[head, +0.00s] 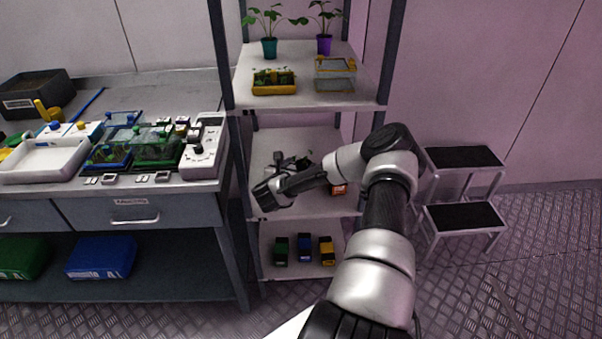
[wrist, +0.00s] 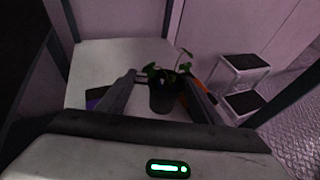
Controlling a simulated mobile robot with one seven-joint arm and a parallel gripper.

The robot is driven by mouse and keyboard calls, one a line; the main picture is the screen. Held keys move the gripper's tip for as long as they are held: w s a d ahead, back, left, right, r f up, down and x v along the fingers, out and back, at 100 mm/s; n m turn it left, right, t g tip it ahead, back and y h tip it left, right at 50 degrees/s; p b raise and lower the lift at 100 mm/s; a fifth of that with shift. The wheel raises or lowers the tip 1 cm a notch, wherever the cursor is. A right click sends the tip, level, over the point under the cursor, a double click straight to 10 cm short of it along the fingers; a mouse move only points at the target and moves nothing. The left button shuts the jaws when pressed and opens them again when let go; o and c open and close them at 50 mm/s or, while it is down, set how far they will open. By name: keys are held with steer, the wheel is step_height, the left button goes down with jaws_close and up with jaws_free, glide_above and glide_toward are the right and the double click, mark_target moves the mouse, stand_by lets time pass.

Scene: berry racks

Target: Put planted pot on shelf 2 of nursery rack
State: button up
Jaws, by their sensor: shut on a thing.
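The nursery rack (head: 268,140) stands in the middle of the head view, with the arm reaching into its middle level. My gripper (wrist: 160,84) is shut on a dark planted pot (wrist: 164,100) with green leaves. The pot looks about upright between the fingers, over the white shelf board (wrist: 100,58). I cannot tell whether its base touches the board. In the head view my gripper (head: 297,163) and the small dark pot are partly hidden by the wrist and arm.
The upper shelf holds a teal pot (head: 269,48), a purple pot (head: 324,45), a yellow tray (head: 274,83) and a clear box. An orange item (head: 338,190) sits near the arm. Several small bags (head: 305,247) stand below. A workbench (head: 150,204) is left, step stool (head: 465,158) right.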

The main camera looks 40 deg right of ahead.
step_height(320, 180, down, 8)
steer(key=shift+r+b, duration=0.1)
steer(key=shift+b, duration=0.45)
steer(key=shift+f, duration=0.25)
steer(key=o, duration=1.1)
